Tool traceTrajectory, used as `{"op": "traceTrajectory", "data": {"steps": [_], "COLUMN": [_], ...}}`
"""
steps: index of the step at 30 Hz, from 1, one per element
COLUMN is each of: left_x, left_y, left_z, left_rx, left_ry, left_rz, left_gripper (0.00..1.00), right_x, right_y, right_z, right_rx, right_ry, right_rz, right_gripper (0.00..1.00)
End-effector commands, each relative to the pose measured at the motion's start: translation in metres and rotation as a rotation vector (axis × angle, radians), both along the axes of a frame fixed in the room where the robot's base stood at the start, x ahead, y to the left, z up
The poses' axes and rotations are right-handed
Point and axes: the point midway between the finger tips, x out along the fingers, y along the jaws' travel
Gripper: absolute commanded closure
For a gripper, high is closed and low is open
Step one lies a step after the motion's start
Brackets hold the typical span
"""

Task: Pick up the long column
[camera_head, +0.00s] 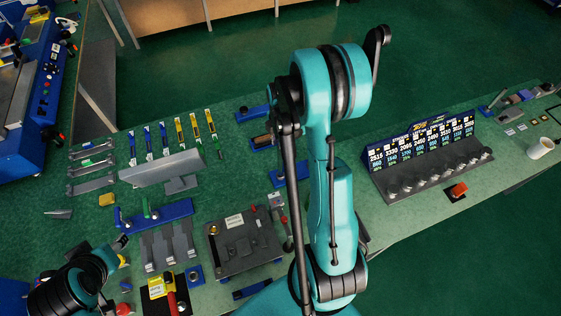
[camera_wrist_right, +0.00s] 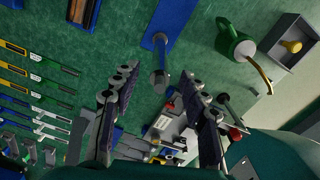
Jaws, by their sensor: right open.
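In the right wrist view, a slim grey-blue column (camera_wrist_right: 160,66) with a round grey end rises from a blue base plate (camera_wrist_right: 166,18). I take it for the long column, but other posts are around and I cannot be sure. My right gripper (camera_wrist_right: 160,84) is open, with one dark finger on either side of the column's round end. No contact shows. In the head view my right arm runs up the middle and hides part of the bench behind it. My left arm comes in at the bottom left; its fingers are not clear.
A green can (camera_wrist_right: 233,42) and a grey box with a yellow knob (camera_wrist_right: 291,46) are near the column. On the bench stand a grey angled block (camera_head: 160,168), a dark plate fixture (camera_head: 240,245), a numbered rack (camera_head: 425,160) and a white cup (camera_head: 540,148). Several blue-and-yellow strips lie at left.

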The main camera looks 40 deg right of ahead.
Motion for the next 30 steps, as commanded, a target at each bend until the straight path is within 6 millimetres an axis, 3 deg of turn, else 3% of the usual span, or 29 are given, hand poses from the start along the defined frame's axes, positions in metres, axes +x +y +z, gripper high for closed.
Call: {"op": "traceTrajectory", "data": {"steps": [1,6,20,30], "left_x": [0.000,0.000,0.000,0.000], "left_y": [0.000,0.000,0.000,0.000], "left_z": [0.000,0.000,0.000,0.003], "left_rx": [0.000,0.000,0.000,0.000], "left_ry": [0.000,0.000,0.000,0.000], "left_rz": [0.000,0.000,0.000,0.000], "left_gripper": [0.55,0.55,0.55,0.55], "right_x": [0.000,0.000,0.000,0.000], "right_y": [0.000,0.000,0.000,0.000], "right_z": [0.000,0.000,0.002,0.026], "right_rx": [0.000,0.000,0.000,0.000], "right_ry": [0.000,0.000,0.000,0.000], "right_rz": [0.000,0.000,0.000,0.000], "right_gripper": [0.56,1.00,1.00,1.00]}}
